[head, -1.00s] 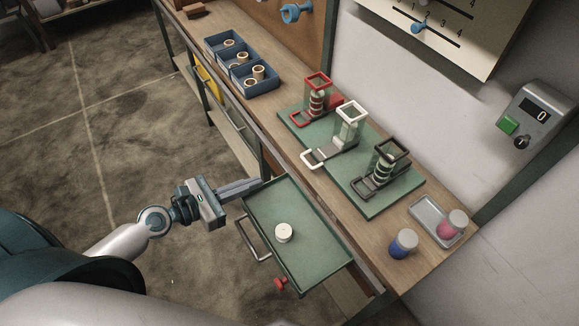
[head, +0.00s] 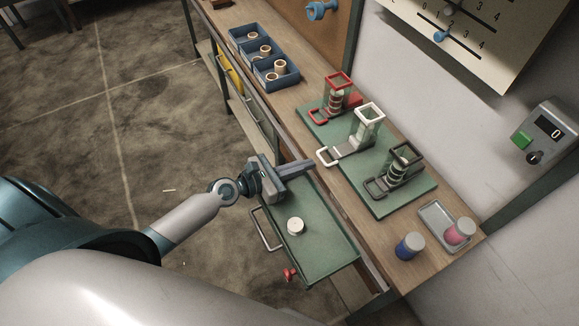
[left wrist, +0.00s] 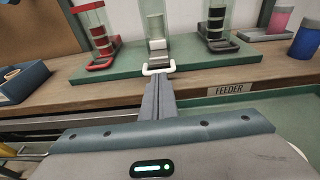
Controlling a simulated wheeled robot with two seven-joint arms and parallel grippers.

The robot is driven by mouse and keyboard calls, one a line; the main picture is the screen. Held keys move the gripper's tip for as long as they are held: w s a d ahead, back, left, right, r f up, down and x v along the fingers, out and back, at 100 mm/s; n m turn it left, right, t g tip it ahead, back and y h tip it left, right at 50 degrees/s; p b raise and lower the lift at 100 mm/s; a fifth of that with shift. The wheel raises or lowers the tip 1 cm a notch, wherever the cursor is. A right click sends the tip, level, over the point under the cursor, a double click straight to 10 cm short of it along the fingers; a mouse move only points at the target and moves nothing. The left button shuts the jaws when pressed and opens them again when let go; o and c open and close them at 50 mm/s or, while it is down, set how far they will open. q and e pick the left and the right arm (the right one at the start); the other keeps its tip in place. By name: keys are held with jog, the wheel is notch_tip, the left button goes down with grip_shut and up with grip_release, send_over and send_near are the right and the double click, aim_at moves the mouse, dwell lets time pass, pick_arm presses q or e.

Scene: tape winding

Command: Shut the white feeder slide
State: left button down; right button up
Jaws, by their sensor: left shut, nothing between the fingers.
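The white feeder has a clear tower with a white square rim (head: 370,112). Its white-handled slide (head: 327,157) sticks out from the base toward the bench's front edge. In the left wrist view the slide's handle (left wrist: 158,69) shows just beyond my fingertips. My left gripper (head: 308,165) is shut and empty, over the far end of the open drawer, with its tips pointing at the bench and close to the white handle. In the left wrist view my left gripper (left wrist: 157,82) overlaps the handle's near side; I cannot tell whether they touch. My right gripper is not in view.
Red (head: 340,79) and black (head: 408,152) feeders flank the white one on a green mat (head: 397,204). The open green drawer (head: 325,245) holds a white round piece (head: 296,226). Blue bins (head: 275,75) stand at the back left; blue (head: 410,246) and pink (head: 459,231) jars stand right.

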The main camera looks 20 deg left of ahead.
aim_at(332, 155)
pick_arm(q)
jog(key=shift+x, duration=1.15)
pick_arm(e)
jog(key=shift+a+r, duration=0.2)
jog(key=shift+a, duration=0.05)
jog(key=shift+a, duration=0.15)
pick_arm(q)
jog(key=shift+w+d+r+p, duration=0.1)
jog(key=shift+w+d+p, duration=0.3)
jog(key=shift+w, duration=0.15)
jog(key=shift+w+d+r+p, duration=0.1)
jog(key=shift+w+d+p, duration=0.15)
jog(key=shift+w+d, duration=0.25)
jog(key=shift+w+d+f, duration=0.15)
jog(key=shift+w, duration=0.15)
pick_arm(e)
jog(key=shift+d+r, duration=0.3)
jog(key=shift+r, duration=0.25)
pick_arm(q)
jog(key=shift+s, duration=0.1)
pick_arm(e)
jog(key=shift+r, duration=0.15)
